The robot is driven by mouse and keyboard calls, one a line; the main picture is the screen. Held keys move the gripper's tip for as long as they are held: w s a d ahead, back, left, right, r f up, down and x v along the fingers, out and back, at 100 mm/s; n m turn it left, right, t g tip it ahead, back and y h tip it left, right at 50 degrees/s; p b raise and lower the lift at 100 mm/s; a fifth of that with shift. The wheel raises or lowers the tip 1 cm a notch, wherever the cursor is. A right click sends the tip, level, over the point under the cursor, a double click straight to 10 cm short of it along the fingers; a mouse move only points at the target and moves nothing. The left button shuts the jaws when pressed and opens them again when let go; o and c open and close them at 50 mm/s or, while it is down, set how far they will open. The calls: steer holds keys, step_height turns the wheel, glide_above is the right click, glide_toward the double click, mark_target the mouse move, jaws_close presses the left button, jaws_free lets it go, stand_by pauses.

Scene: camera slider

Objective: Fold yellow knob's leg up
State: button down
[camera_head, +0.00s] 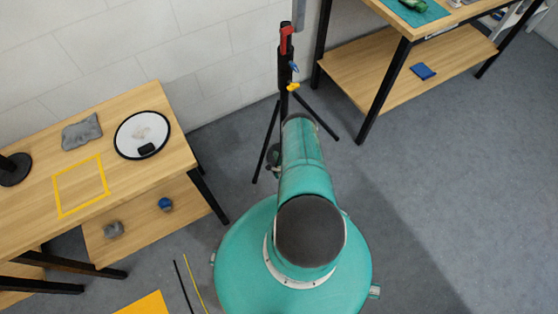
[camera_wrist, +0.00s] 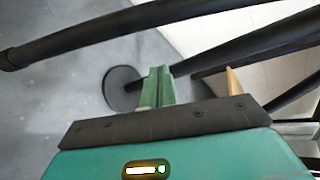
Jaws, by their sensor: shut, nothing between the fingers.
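A black tripod (camera_head: 284,75) stands upright by the wall in the head view, with a red part (camera_head: 287,38), a blue knob (camera_head: 294,67) and a yellow knob (camera_head: 293,87) on its column. Its left leg (camera_head: 265,145) and right leg (camera_head: 317,117) slope down to the floor; my arm covers part of its base. In the wrist view my gripper (camera_wrist: 158,85) is shut and empty. A black leg (camera_wrist: 130,28) with a rounded end crosses beyond the fingers, apart from them. A tan pointed part (camera_wrist: 233,82) shows right of the fingers; I cannot tell what it is.
A wooden table (camera_head: 140,100) with a round reflector (camera_head: 142,134) and a grey bag (camera_head: 82,131) stands at left. Another table (camera_head: 395,18) with a lower shelf (camera_head: 375,75) stands at right. The grey floor (camera_head: 420,180) at right is clear.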

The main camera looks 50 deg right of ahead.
mark_target(266, 145)
steer(key=shift+w+a+r, duration=0.4)
steer(key=shift+w+a, duration=0.15)
steer(key=shift+a, duration=0.15)
steer(key=shift+w+a+r, duration=0.35)
steer(key=shift+w+a, duration=0.2)
steer(key=shift+a, duration=0.1)
steer(key=shift+a+r, duration=0.1)
